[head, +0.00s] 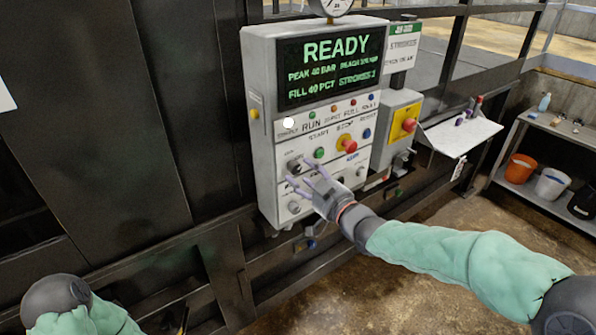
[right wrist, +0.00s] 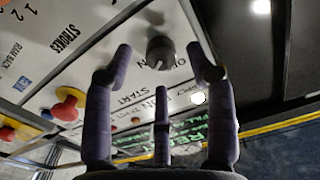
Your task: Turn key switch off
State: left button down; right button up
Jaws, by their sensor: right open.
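The control box (head: 258,120) stands upright with a lit READY screen. The key switch shows in the right wrist view as a dark round knob (right wrist: 160,52) with lettering beside it that seems to read ON and OFF. In the head view a dark knob (head: 294,166) sits at the lower left of the panel, just above my fingers. My right gripper (head: 303,180) is open and empty in front of the panel's lower left. In the right wrist view its fingers spread on either side of the knob, apart from it. My left gripper is out of view.
A red emergency button (head: 349,145) and several coloured buttons sit right of the knob. A yellow box with another red button (head: 408,125) hangs further right. A white shelf (head: 462,136) juts out beside it. Dark metal wall fills the left.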

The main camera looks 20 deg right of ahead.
aim_at(293, 167)
jog(key=shift+x, duration=1.45)
jog(key=c, duration=1.1)
